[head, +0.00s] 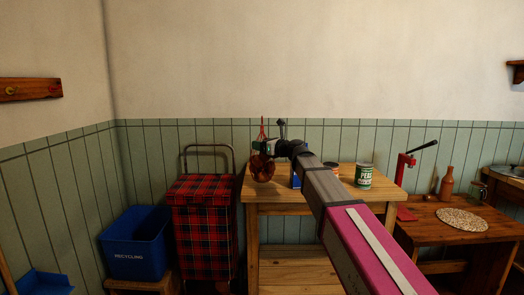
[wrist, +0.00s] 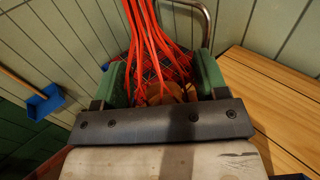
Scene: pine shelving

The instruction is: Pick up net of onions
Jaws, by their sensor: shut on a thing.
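The net of onions (head: 262,169) hangs at the left end of the pine shelving's top, with its red netting gathered upward above it. In the wrist view the red net strands (wrist: 152,40) rise between my gripper's green fingers, and brown onions (wrist: 170,94) show below them. My gripper (head: 264,147) is shut on the net near its top; it also shows in the wrist view (wrist: 160,80). Whether the bottom of the net touches the shelf top cannot be told.
The pine shelving (head: 317,174) holds a green peas can (head: 364,176), another can (head: 332,169) and a blue item (head: 295,180), partly hidden by my arm. A tartan trolley (head: 203,225) and blue recycling bin (head: 136,243) stand left. A side table (head: 450,228) stands right.

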